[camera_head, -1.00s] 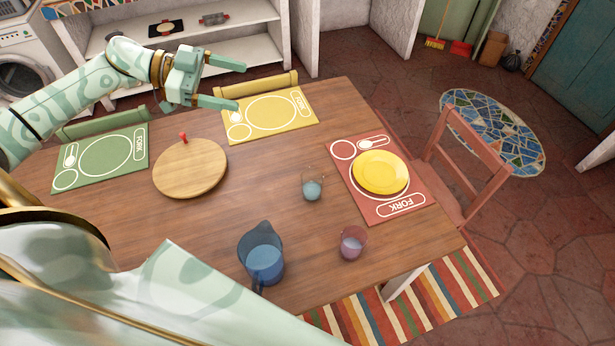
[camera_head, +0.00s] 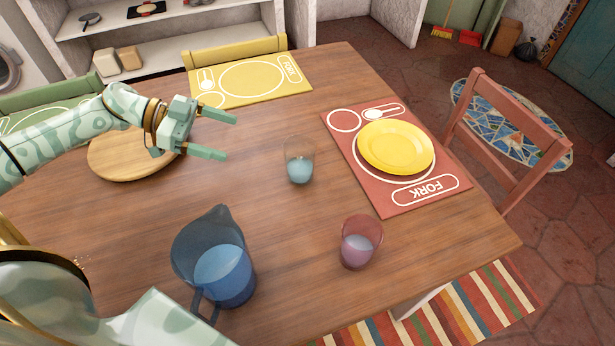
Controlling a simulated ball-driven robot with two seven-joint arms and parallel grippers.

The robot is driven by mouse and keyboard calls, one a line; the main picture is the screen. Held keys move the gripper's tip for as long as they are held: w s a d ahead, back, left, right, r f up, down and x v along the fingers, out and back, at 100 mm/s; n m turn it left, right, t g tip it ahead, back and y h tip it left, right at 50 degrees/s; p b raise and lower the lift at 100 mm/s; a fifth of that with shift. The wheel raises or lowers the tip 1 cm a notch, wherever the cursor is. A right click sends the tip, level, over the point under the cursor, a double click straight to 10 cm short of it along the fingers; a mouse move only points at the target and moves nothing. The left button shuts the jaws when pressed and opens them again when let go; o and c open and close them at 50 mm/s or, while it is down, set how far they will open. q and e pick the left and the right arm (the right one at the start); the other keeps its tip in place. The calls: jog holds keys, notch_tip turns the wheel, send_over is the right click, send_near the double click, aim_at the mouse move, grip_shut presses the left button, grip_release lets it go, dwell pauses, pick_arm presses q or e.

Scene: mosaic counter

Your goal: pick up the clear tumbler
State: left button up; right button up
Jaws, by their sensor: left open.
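The clear tumbler (camera_head: 299,164) stands upright near the middle of the wooden table, with pale blue liquid in its lower part. My left gripper (camera_head: 231,136) is open and empty, to the left of the tumbler and apart from it. Its two green fingers point right, toward the tumbler's side of the table. My right gripper is not in view.
A blue pitcher (camera_head: 216,262) and a pink tumbler (camera_head: 361,242) stand nearer the front. A yellow plate (camera_head: 396,146) lies on the red placemat (camera_head: 397,197) at right. A round wooden board (camera_head: 118,172) lies partly behind my left arm. Bare table surrounds the tumbler.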

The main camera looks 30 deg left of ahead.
aim_at(293, 162)
pick_arm(q)
jog(key=b+x, duration=0.1)
jog(key=x, duration=0.2)
jog(key=f+b+x, duration=0.1)
jog(key=b+x, duration=0.1)
jog(key=x, duration=0.2)
jog(key=f+b+x, duration=0.1)
jog(key=x, duration=0.3)
jog(key=shift+s+a+b, duration=0.2)
jog(key=shift+a+b, duration=0.1)
jog(key=shift+a, duration=0.05)
jog(key=shift+w+d+f, duration=0.1)
jog(key=shift+w+d, duration=0.1)
jog(key=shift+d, duration=0.35)
jog(key=b+x, duration=0.1)
jog(key=x, duration=0.1)
jog(key=b+x, duration=0.2)
jog(key=shift+w+d+f, duration=0.15)
jog(key=shift+w+f, duration=0.15)
jog(key=shift+f, duration=0.15)
jog(key=shift+d+r, duration=0.1)
jog(key=shift+r, duration=0.05)
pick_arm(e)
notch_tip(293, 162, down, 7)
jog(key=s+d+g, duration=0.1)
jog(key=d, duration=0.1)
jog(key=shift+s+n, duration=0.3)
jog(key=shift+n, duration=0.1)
pick_arm(q)
jog(key=c, duration=1.2)
